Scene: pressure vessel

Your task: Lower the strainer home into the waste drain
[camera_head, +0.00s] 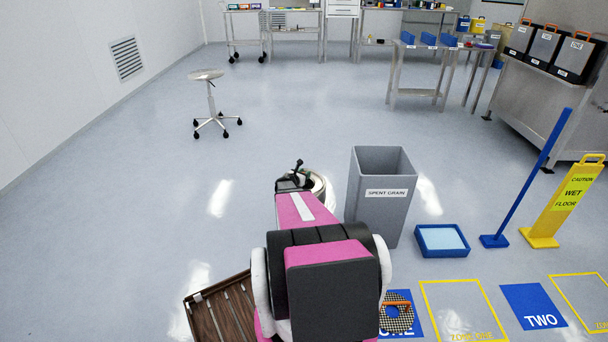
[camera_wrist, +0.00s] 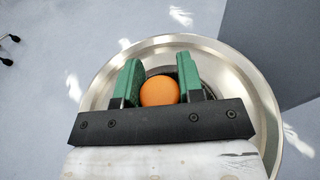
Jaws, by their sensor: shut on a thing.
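In the wrist view the green fingers of my gripper (camera_wrist: 157,70) are closed on both sides of a round orange knob (camera_wrist: 160,92), taken as the strainer's. A dark round part shows behind the knob, mostly hidden by the fingers. Around it is a wide, round, shiny metal basin (camera_wrist: 253,90), which seems to be the waste drain. The strainer is over or inside the basin's middle; I cannot tell whether it is seated. In the head view my gripper (camera_head: 293,180) is small and dark over the basin (camera_head: 331,192), and my arm hides most of both.
A grey "SPENT GRAIN" bin (camera_head: 381,215) stands close right of the basin. A perforated disc with an orange handle (camera_head: 398,318) lies on a blue mat. A blue tray (camera_head: 442,240), yellow wet-floor sign (camera_head: 566,205) and brown slatted crate (camera_head: 222,312) are nearby. Floor left is open.

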